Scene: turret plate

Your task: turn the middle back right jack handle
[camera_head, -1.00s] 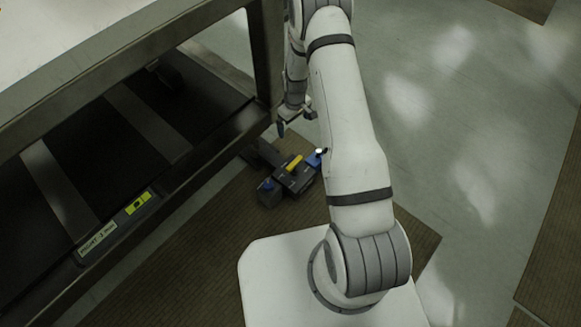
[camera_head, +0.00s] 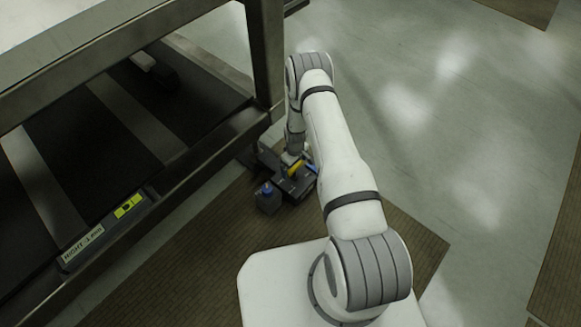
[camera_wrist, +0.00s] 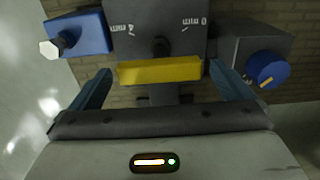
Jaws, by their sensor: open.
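The jack (camera_head: 291,186) is a dark unit on the floor beside the frame's corner leg. Its yellow handle (camera_wrist: 160,71) is a bar lying across the wrist view, below a dark face with white marks. It also shows in the head view (camera_head: 295,171). My gripper (camera_wrist: 160,78) is open, with one blue finger near each end of the yellow bar. I cannot tell whether the fingers touch it. In the head view my gripper (camera_head: 292,158) is down at the jack, its fingers partly hidden.
A blue knob (camera_wrist: 267,68) is on the right of the jack in the wrist view. A blue block (camera_wrist: 84,33) with a white hex end is on the left. The frame's lower rail (camera_head: 190,167) and leg (camera_head: 265,60) stand close by. Open floor (camera_head: 430,130) lies to the right.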

